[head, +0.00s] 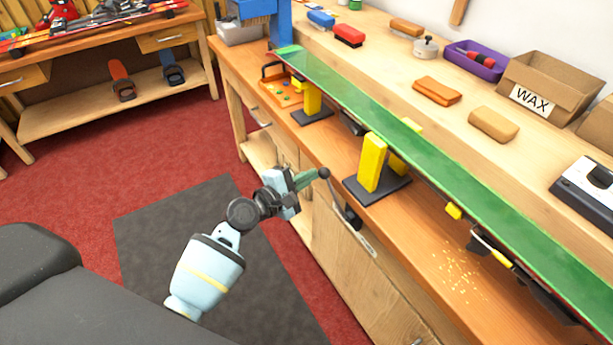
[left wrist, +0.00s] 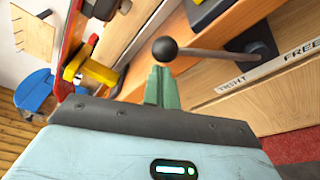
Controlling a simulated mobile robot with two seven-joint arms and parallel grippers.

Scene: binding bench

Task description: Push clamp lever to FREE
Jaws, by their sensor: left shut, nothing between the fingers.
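The clamp lever (head: 338,194) is a dark rod with a round black ball knob (head: 324,173), set at the front edge of the bench. In the left wrist view the knob (left wrist: 165,49) is at the rod's left end and its mount is at the right. The label strip (left wrist: 270,68) reads TIGHT and FREE; the rod points away from the FREE end. My left gripper (head: 312,176) is shut and empty, its green fingers right by the knob. In the left wrist view the fingertips (left wrist: 160,75) are just below the knob; I cannot tell whether they touch.
A long green ski or board (head: 400,135) lies over yellow supports (head: 372,162) on the wooden bench (head: 425,235). Shavings lie on the bench at right. A WAX box (head: 548,85) and blocks stand on the back shelf.

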